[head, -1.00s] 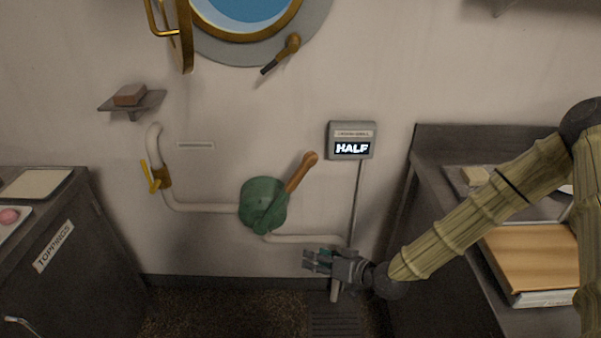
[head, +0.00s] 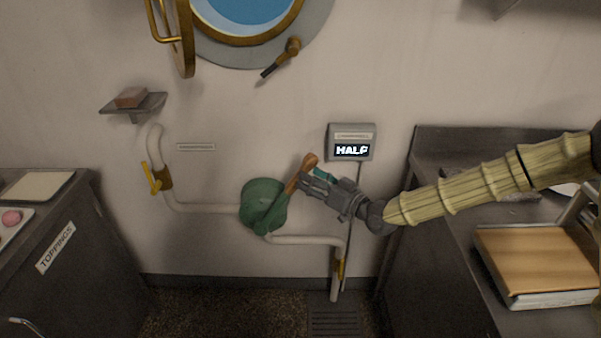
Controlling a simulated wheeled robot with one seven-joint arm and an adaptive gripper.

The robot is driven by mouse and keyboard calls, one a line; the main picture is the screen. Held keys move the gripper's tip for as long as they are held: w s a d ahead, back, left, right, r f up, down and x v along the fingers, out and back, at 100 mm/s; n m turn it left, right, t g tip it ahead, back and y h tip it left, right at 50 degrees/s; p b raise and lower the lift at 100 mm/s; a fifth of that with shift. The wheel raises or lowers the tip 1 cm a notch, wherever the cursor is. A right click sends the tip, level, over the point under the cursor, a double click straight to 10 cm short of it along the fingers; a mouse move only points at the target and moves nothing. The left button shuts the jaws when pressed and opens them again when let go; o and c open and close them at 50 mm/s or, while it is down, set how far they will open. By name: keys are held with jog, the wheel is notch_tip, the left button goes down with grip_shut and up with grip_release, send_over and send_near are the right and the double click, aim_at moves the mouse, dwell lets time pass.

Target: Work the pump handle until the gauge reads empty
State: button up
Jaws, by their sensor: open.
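The green pump (head: 262,207) is fixed to the wall between white pipes. Its orange-brown handle (head: 306,168) points up and to the right. The gauge (head: 351,143) on the wall above right reads HALF. My gripper (head: 308,187) is open at the handle, with its fingers overlapping the handle's middle in the head view. I cannot tell whether the fingers touch the handle or stand in front of it. They hide part of the handle.
A yellow valve lever (head: 151,177) sits on the left pipe, and another yellow part (head: 340,268) shows on the right pipe. A toppings cabinet (head: 50,250) stands left. A dark counter with a wooden board (head: 535,258) stands right. A floor grate (head: 333,322) lies below.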

jog(key=shift+p+x, duration=0.35)
jog(key=shift+x, duration=2)
jog(key=shift+c, duration=0.2)
grip_shut()
